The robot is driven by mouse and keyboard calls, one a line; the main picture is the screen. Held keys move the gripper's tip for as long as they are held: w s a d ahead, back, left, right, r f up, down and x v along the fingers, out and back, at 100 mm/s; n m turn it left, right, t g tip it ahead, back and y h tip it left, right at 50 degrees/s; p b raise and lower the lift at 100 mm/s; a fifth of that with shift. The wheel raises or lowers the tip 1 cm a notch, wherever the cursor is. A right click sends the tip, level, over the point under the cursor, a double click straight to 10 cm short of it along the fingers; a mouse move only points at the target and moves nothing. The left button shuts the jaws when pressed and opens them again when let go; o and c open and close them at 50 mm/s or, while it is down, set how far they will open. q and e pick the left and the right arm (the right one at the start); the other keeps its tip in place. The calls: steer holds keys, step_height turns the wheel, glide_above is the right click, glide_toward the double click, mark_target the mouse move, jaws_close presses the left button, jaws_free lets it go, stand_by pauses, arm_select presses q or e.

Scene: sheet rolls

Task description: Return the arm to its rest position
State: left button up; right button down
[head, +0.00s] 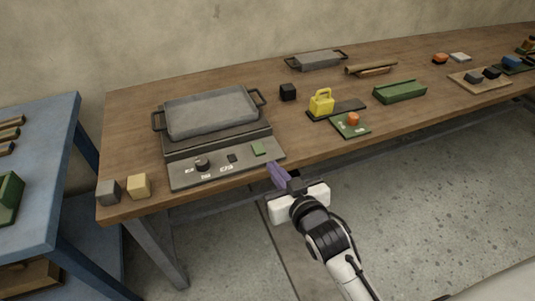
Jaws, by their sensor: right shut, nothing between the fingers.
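My right gripper (279,176) is at the front edge of the wooden table, in front of the control panel's right corner. Its purple fingers are together with nothing between them. My right arm comes in from the lower right. My left gripper is out of the picture.
The wooden table (130,100) holds a grey pan (212,112) on a device with a knob (202,164), a yellow bell-shaped object (321,103), a green tray (400,91) and two small blocks (138,186). A blue table (45,120) stands left. Floor space in front is open.

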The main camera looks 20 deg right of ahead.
steer(key=s+f+n+g+y, duration=0.1)
steer(key=s+f+g, duration=0.5)
steer(key=s+f, duration=1.3)
steer(key=s+a, duration=0.1)
steer(key=s, duration=0.3)
steer(key=shift+f+y, duration=0.3)
steer(key=shift+f, duration=0.1)
steer(key=shift+d, duration=0.1)
